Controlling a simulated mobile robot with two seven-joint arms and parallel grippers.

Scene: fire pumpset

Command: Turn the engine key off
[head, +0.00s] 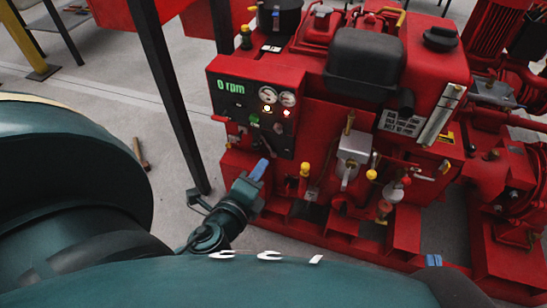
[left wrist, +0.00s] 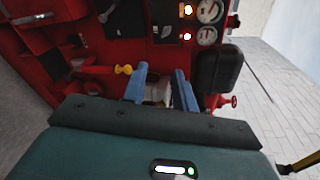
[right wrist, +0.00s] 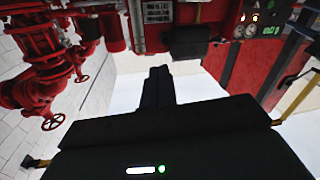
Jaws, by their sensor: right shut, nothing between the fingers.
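My left gripper (head: 259,170) is in front of and below the panel. In the left wrist view its two blue fingers (left wrist: 162,88) stand apart with nothing visibly held; the gauges (left wrist: 207,24) are up and to the right. My right gripper (head: 433,260) is low at right; its dark fingers (right wrist: 158,85) are together and empty.
The red engine with a black cover (head: 365,62) stands right of the panel. Yellow-handled valves (head: 304,170) and a grey box (head: 353,148) project below it. A dark post (head: 172,95) stands left of the panel. Red pipework with handwheels (right wrist: 53,122) shows in the right wrist view.

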